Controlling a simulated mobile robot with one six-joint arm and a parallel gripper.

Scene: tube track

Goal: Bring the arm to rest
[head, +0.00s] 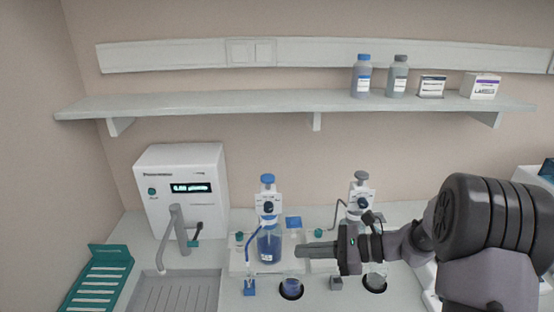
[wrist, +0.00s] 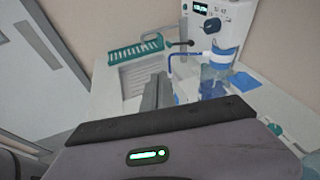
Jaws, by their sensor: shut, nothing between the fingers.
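My gripper (head: 303,251) reaches in from the right in the head view, with its fingers pointing left over the bench. The fingers are together with nothing between them. Their tips are just right of the blue-capped dispenser bottle (head: 269,245), which holds blue liquid. In the wrist view the closed fingers (wrist: 157,92) show beyond my wrist housing, left of that dispenser (wrist: 218,70). A second dispenser (head: 361,196) with a grey cap stands behind my gripper, and its bottle is mostly hidden by my arm.
A cup (head: 291,287) with blue liquid and another cup (head: 375,281) sit in dark rings in front. A white machine (head: 182,190), a tap (head: 178,226), a sink (head: 180,292) and a teal rack (head: 101,275) stand left. A shelf (head: 230,102) with bottles and boxes runs above.

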